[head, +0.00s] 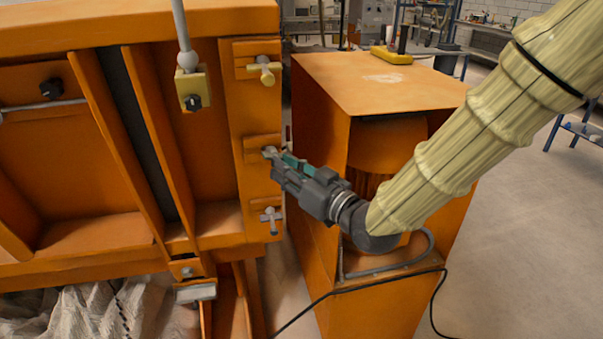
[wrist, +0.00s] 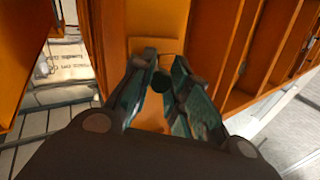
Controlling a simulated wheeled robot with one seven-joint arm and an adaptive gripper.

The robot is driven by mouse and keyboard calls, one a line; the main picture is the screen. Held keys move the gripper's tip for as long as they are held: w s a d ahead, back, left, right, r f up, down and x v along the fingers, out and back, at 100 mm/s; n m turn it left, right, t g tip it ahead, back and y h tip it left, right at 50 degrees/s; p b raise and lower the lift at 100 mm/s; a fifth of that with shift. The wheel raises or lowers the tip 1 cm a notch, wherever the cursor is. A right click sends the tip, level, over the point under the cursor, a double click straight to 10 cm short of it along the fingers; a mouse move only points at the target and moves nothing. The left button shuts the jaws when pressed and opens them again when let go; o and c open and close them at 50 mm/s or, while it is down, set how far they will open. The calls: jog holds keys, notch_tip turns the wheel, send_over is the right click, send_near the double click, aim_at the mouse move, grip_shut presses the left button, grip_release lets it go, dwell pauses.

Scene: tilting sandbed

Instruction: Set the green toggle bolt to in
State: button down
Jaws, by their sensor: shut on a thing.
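The green toggle bolt shows in the wrist view as a dark green round knob (wrist: 161,83) between my fingertips, in front of an orange plate. In the head view it is the middle of three bolts on the orange upright, mostly hidden by my gripper (head: 281,160); a grey end (head: 269,152) shows at the fingertips. My gripper, also in the wrist view (wrist: 163,72), is shut on the knob, reaching it from the right in the head view. I cannot tell how far in the bolt sits.
A cream-yellow bolt (head: 265,70) sits above on the upright (head: 257,110), and a pale grey one (head: 270,217) sits below. An open orange cabinet (head: 320,190) stands close under my arm. A black cable (head: 330,292) crosses its lower front. Open floor (head: 520,220) lies right.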

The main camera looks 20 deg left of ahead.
jog(key=shift+s+a+b, duration=0.65)
jog(key=shift+s+a, duration=0.35)
jog(key=shift+s, duration=0.2)
jog(key=c, duration=1.6)
grip_release()
jog(key=shift+c, duration=0.2)
jog(key=o, duration=0.3)
jog(key=shift+s+a, duration=0.15)
jog(key=shift+f, duration=0.1)
jog(key=shift+w, duration=0.25)
